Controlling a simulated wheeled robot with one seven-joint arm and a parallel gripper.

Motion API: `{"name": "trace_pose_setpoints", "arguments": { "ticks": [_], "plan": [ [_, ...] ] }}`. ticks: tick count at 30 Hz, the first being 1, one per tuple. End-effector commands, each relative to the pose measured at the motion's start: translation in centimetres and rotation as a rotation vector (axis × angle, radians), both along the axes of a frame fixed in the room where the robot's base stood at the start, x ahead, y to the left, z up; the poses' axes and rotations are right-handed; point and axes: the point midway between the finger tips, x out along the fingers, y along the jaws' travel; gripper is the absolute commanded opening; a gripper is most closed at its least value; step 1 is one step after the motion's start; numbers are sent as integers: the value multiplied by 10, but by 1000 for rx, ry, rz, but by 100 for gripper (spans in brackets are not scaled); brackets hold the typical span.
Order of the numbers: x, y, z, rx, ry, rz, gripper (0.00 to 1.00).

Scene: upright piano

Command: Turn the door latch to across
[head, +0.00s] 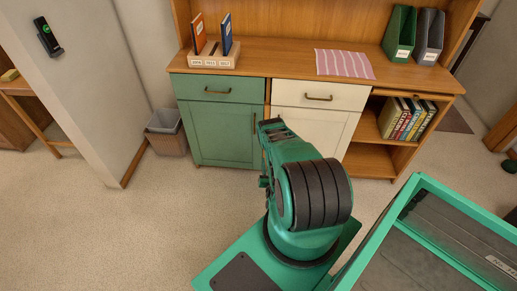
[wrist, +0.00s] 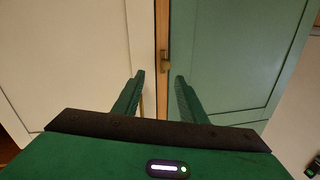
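The door latch (wrist: 166,66) is a small brass-coloured piece on the narrow wooden strip between two cabinet doors in the wrist view. Its exact angle is too small to tell. The green door (wrist: 225,50) is on one side and the white door (wrist: 75,60) on the other. My gripper (wrist: 161,83) is open and empty, its two green fingers apart, with the latch in line with the gap just beyond the fingertips. In the head view my gripper (head: 268,124) is in front of the cabinet at the seam of the green door (head: 220,135) and the white door (head: 318,130), hiding the latch.
A green drawer (head: 218,90) and a white drawer (head: 318,97) are above the doors. Books (head: 405,118) fill an open shelf at right. A waste bin (head: 166,132) stands left of the cabinet. The floor at left is clear.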

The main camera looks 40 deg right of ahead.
Motion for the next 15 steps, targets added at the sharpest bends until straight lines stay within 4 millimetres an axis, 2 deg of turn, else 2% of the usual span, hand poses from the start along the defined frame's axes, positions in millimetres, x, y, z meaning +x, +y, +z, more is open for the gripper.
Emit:
{"name": "trace_pose_setpoints", "arguments": {
  "ticks": [5, 15],
  "plan": [
    [25, -4, 1, -1, -2, 16, 38],
    [74, -34, 1, -1, -2, 27, 38]
  ]
}}
